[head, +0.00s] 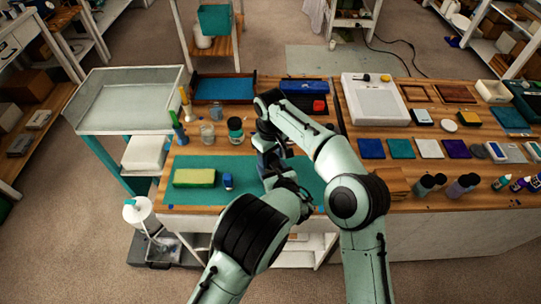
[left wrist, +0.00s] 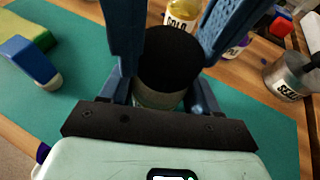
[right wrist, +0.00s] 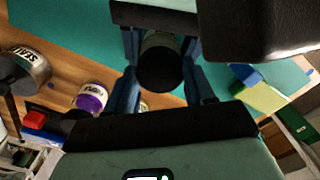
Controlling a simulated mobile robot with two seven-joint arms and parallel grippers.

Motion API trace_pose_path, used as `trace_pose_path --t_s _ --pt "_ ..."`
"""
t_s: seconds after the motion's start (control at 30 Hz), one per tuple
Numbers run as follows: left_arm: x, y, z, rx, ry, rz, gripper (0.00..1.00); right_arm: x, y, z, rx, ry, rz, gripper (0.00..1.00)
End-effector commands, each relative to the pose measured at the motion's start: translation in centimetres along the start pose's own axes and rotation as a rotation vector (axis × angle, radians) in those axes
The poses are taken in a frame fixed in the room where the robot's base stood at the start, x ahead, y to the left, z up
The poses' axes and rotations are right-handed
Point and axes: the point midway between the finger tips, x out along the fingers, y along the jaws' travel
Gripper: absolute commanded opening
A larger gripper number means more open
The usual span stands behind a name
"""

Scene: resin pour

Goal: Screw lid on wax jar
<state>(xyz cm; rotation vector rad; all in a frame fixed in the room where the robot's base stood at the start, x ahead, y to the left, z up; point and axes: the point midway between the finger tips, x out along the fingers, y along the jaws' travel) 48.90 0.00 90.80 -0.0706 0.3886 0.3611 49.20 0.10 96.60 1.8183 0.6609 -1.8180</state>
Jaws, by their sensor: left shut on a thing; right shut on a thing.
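A wax jar with a pale, partly see-through body (left wrist: 155,98) stands upright over the teal mat, between my grippers. A round black lid (left wrist: 172,58) sits on its top; the thread's tightness cannot be seen. In the left wrist view my left gripper (left wrist: 160,90) is shut around the jar body below the lid. In the right wrist view my right gripper (right wrist: 162,82) has its blue fingers on both sides of the lid (right wrist: 160,70) and is shut on it. In the head view my arms hide the jar and lid.
On the teal mat (head: 255,170) lie a yellow-green sponge (head: 195,178) and a small blue-and-white object (head: 228,181). A dark-lidded jar (head: 235,130) and a glass jar (head: 207,133) stand behind. A white board (head: 375,103) and colour tiles fill the right table.

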Motion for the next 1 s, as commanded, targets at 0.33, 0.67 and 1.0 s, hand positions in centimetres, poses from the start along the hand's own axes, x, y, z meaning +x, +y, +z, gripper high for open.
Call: trace_pose_path --t_s 0.33,0.67,1.0 --pt "-0.1 -0.1 -0.1 0.001 0.001 -0.002 0.0 0.0 0.0 -0.1 -0.004 0.002 0.001 0.83" --pt "0.0 0.0 0.0 0.0 0.001 0.0 0.0 -2.7 0.0 -0.1 -0.005 0.006 0.003 0.83" --pt "0.0 0.0 0.0 0.0 0.0 0.0 0.0 -7.2 0.0 -0.1 -0.004 0.003 0.002 0.83"
